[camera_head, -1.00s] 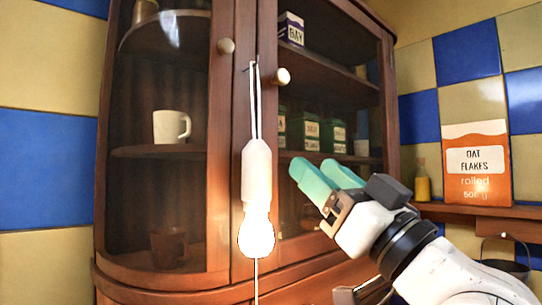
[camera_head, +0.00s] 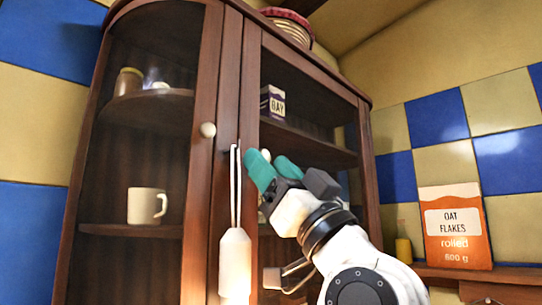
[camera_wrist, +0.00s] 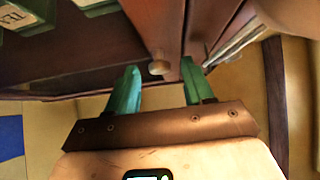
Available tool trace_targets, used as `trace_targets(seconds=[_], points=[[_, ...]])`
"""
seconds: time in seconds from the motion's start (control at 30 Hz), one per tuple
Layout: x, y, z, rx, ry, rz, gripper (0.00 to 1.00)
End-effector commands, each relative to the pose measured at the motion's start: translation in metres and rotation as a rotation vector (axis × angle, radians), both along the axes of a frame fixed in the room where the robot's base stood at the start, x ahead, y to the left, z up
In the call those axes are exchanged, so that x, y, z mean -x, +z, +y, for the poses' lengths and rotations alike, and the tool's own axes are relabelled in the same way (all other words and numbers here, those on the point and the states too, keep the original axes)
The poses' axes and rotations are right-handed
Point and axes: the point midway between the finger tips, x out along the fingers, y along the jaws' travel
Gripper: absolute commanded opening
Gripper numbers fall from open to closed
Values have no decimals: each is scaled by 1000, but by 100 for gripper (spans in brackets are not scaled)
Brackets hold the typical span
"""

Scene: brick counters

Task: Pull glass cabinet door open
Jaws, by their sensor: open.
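The glass-fronted wooden cabinet (camera_head: 212,60) has two doors, both looking shut. The left door's round pale knob (camera_head: 208,130) is in plain view. The right door's knob (camera_head: 265,155) is partly hidden by my gripper (camera_head: 274,164). My gripper's teal fingers are apart, one on each side of the right knob. The wrist view shows that knob (camera_wrist: 159,68) in the gap between the fingertips, with space to both fingers. I cannot tell whether either finger touches it.
Inside stand a cream mug (camera_head: 147,206), a jar (camera_head: 128,81) and a purple box (camera_head: 273,104). An oat flakes packet (camera_head: 455,225) and yellow bottle (camera_head: 403,247) are at right.

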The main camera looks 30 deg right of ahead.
Motion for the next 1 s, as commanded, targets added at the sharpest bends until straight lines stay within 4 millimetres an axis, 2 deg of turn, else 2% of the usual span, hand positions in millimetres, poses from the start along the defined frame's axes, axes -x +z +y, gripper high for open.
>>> trace_targets(seconds=[0.37,0.9,1.0], points=[[-5,4,1,0,0,0,52],[-5,4,1,0,0,0,2],[-5,4,1,0,0,1,0]])
